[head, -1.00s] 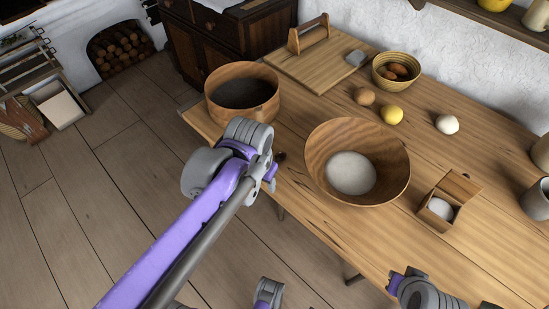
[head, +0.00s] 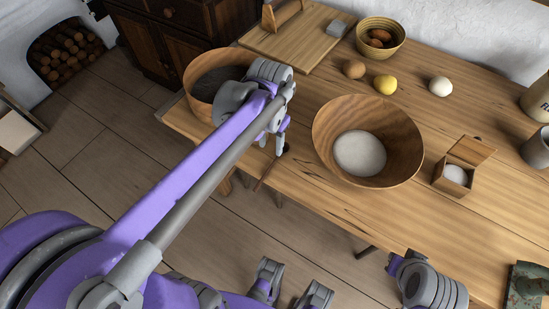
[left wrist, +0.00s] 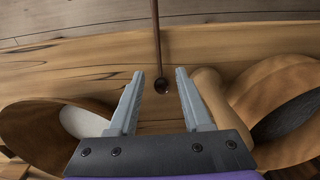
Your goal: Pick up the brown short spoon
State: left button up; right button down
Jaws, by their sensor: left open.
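The brown short spoon (head: 286,149) lies near the table's front edge, its dark bowl on the tabletop and its thin handle reaching out over the edge. The left wrist view shows the spoon's bowl (left wrist: 162,86) just beyond and between my fingertips, with the handle running up and away. My left gripper (head: 272,141) is open and empty, beside the spoon; its two fingers (left wrist: 160,73) point toward it. In the head view the spoon is partly close behind my fingers. Part of my right arm shows at the bottom right; its fingers cannot be made out clearly.
A large wooden bowl of white powder (head: 400,130) stands right of the spoon. A round wooden tub (head: 200,88) stands left, behind my gripper.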

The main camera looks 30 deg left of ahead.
aim_at(271, 165)
pick_arm(q)
notch_tip(271, 165, down, 10)
jog(key=shift+r+b, duration=0.25)
jog(key=shift+b, duration=0.55)
grip_shut()
